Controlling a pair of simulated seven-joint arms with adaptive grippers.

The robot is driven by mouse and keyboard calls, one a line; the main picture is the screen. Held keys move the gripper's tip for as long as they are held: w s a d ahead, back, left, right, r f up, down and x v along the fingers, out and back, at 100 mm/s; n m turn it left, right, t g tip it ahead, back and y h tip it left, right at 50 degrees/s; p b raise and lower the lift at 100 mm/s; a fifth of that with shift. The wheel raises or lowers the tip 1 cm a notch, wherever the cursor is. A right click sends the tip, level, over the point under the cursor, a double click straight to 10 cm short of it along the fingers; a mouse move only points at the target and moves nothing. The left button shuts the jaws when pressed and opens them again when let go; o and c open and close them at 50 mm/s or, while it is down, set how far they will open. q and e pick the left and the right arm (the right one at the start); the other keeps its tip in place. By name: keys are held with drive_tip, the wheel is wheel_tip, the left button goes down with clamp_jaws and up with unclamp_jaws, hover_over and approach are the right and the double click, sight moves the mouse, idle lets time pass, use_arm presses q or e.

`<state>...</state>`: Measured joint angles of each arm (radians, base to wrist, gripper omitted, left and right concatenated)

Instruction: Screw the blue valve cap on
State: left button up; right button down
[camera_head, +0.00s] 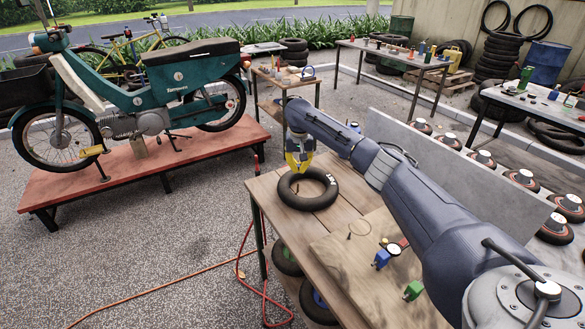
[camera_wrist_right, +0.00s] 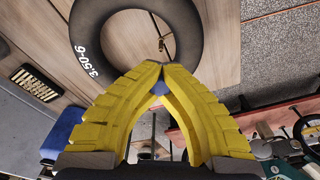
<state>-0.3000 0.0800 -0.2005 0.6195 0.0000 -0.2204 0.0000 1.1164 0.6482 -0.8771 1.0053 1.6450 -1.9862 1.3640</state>
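A black inner tube (camera_head: 320,202) marked 3.50-6 lies flat on the wooden workbench; it also shows in the right wrist view (camera_wrist_right: 88,38). A small brass valve stem (camera_wrist_right: 162,44) shows at the tube's inner edge, just beyond my fingertips. My right gripper (camera_head: 298,167) is over the tube's far left part, its yellow fingers pointing down. In the right wrist view its fingertips (camera_wrist_right: 157,70) are closed together, with a small blue piece, seemingly the blue valve cap (camera_wrist_right: 158,88), between them. In the head view the fingers hide the cap and stem. My left gripper is not in view.
On the workbench (camera_head: 272,205) are a blue item (camera_head: 382,258), a green item (camera_head: 413,290) and a round white gauge (camera_head: 394,249), right of the tube. A grey panel (camera_head: 450,165) stands behind. A moped (camera_head: 140,95) stands on a red platform to the left.

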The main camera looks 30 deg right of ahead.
idle(0.6)
drive_tip(key=shift+f, duration=2.3)
drive_tip(key=shift+f, duration=1.1)
idle(0.3)
drive_tip(key=shift+m, duration=1.5)
drive_tip(key=shift+m, duration=1.7)
